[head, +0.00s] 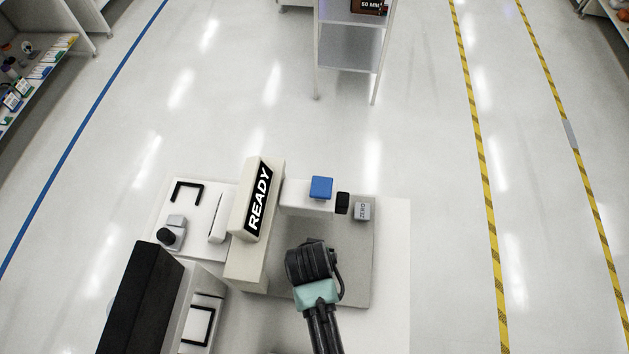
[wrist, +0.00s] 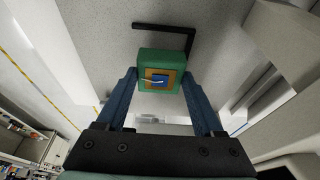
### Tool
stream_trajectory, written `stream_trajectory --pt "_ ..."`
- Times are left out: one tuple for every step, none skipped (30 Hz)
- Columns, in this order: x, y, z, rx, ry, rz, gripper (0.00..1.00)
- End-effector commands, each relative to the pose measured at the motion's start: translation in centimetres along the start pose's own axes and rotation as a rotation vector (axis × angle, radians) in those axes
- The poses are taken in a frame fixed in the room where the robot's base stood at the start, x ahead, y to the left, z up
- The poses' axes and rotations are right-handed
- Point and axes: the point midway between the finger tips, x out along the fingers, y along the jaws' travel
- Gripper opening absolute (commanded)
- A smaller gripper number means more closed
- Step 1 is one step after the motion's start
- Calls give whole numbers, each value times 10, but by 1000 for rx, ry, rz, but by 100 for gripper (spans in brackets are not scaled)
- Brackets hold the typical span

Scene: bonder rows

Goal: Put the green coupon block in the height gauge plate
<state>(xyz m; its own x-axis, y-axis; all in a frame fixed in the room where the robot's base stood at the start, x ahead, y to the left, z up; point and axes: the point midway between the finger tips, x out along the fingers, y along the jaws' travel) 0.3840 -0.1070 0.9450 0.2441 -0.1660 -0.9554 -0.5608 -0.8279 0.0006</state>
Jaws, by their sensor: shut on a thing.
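The green coupon block (wrist: 147,57) shows in the wrist view, with a tan and blue square and a pale mark on its face. My gripper (wrist: 160,80) is shut on it, one blue finger on each side. In the head view my gripper is over the grey height gauge plate (head: 357,270), and the block is hidden beneath my arm. In the wrist view a black L-shaped corner mark (wrist: 165,26) lies on the plate (wrist: 100,25) just beyond the block. I cannot tell whether the block touches the plate.
A beige housing with a READY sign (head: 259,200) stands left of the plate. A blue block (head: 321,188), a small black part (head: 342,203) and a ZERO button (head: 362,211) line the back. A black box (head: 140,300) stands front left. The plate's right side is clear.

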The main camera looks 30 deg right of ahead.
Motion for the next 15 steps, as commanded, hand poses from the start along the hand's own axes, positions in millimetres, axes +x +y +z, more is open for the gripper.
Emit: stream_trajectory --pt "7 0 3 -1 -4 1 11" --pt "11 0 4 -1 -3 1 11" --pt "16 0 6 -1 -3 1 11" --pt "20 0 6 -1 -2 1 11" --pt "23 0 7 -1 -2 1 11" --pt "26 0 8 -1 -1 0 11" --pt "27 0 8 -1 0 0 11" --pt "28 0 8 -1 0 0 11" --pt "29 0 9 -1 0 0 11" --pt "29 0 9 -1 0 0 11" --pt "29 0 9 -1 1 0 11" --pt "29 0 9 -1 1 0 11" --pt "29 0 9 -1 1 -1 11" --pt "29 0 9 -1 1 -1 11" --pt "29 0 9 -1 1 -1 11"
